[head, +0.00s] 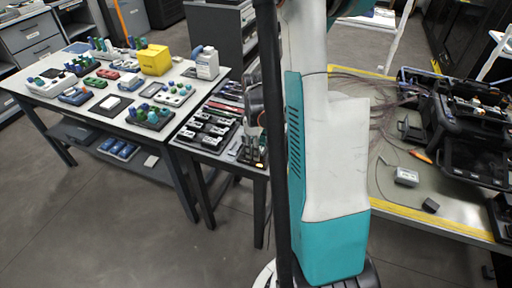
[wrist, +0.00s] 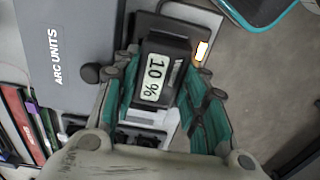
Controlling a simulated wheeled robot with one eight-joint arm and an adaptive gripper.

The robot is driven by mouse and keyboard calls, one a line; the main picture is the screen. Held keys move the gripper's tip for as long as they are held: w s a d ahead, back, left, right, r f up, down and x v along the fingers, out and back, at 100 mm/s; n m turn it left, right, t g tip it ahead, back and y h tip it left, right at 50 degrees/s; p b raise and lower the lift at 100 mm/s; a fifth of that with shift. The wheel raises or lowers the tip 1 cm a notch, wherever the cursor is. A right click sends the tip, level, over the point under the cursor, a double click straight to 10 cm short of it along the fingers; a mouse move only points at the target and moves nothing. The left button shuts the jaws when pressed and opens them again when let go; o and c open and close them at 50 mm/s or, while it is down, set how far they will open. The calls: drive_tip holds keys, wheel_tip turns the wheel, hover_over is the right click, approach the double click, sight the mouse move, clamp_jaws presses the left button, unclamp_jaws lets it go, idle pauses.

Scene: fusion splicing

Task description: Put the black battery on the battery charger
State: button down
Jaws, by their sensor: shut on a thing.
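The black battery (wrist: 168,45) is between my gripper's (wrist: 160,72) teal fingers in the wrist view. A pale display on it reads "10 %". My gripper is shut on it. Below it is a dark and light-grey unit with a small orange-rimmed white patch (wrist: 202,50); this may be the battery charger. I cannot tell whether the battery touches it. In the head view my gripper (head: 256,120) is over the right end of the small table, partly hidden by a dark post. An orange patch (head: 259,166) shows just below it.
A grey panel marked "ARC UNITS" (wrist: 62,55) lies left of my gripper. The small table also bears a black tray (head: 187,137) of several grey-white units. The left table (head: 62,103) is crowded. The right bench (head: 385,190) holds cables, a grey box (head: 406,177) and black cases.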

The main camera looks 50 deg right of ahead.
drive_tip(key=c, duration=0.9)
unclamp_jaws()
wheel_tip(320, 180, up, 12)
